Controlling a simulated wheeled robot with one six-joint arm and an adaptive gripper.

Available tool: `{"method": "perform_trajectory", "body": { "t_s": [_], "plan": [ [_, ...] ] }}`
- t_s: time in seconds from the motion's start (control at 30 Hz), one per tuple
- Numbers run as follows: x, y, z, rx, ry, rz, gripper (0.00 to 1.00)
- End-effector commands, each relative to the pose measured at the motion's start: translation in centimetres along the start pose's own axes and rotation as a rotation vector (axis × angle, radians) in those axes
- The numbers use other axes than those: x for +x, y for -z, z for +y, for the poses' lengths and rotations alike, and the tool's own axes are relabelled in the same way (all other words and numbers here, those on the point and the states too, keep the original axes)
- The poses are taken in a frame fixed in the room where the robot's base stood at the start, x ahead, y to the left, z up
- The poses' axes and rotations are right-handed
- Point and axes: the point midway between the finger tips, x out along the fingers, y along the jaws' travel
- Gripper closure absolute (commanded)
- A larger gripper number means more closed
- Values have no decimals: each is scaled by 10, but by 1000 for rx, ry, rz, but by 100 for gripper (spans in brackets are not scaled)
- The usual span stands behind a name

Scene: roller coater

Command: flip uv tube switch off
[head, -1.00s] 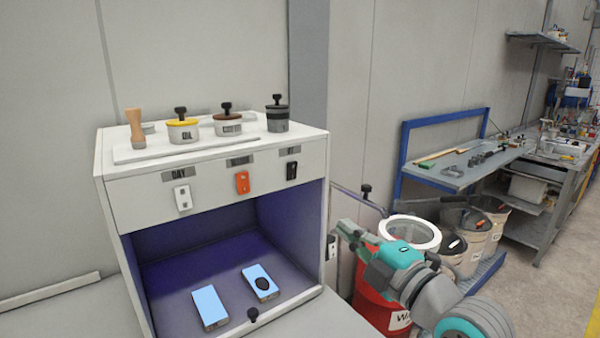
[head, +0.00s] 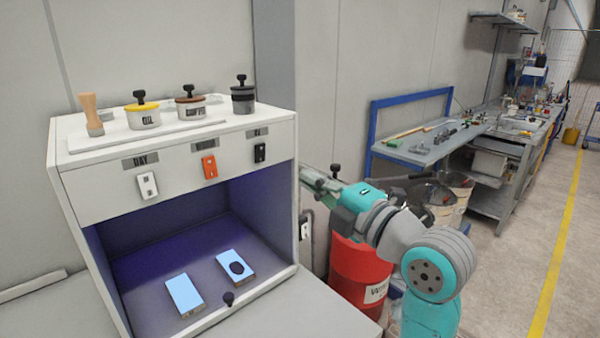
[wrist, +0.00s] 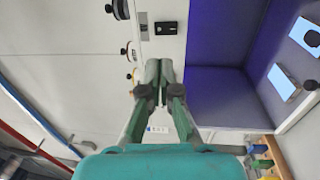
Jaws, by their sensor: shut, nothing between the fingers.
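The black switch (head: 260,153), under a small label too small to read surely, is at the right end of the white cabinet's front panel (head: 225,171). An orange switch (head: 209,167) and a white switch (head: 147,186) under a DAY label are to its left. The cabinet interior glows blue-violet. My gripper (head: 308,175) is shut and empty, just right of the cabinet's front right edge and apart from the black switch. In the wrist view, the shut fingertips (wrist: 158,66) point toward the panel, with the black switch (wrist: 166,28) beyond them.
Two light-blue blocks (head: 184,295) (head: 236,266) lie inside the cabinet; one has a dark spot. Lidded pots (head: 143,117) and a wooden-handled tool (head: 92,115) stand on top. A red drum (head: 358,275) is below my arm. A workbench (head: 430,150) is behind.

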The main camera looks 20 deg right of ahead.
Motion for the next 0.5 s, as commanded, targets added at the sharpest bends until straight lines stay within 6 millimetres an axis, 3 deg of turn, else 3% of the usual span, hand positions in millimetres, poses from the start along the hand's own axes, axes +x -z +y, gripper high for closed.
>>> {"method": "perform_trajectory", "body": {
  "t_s": [0.5],
  "plan": [
    [94, 1, 1, 0, -1, 1, 100]
  ]
}}
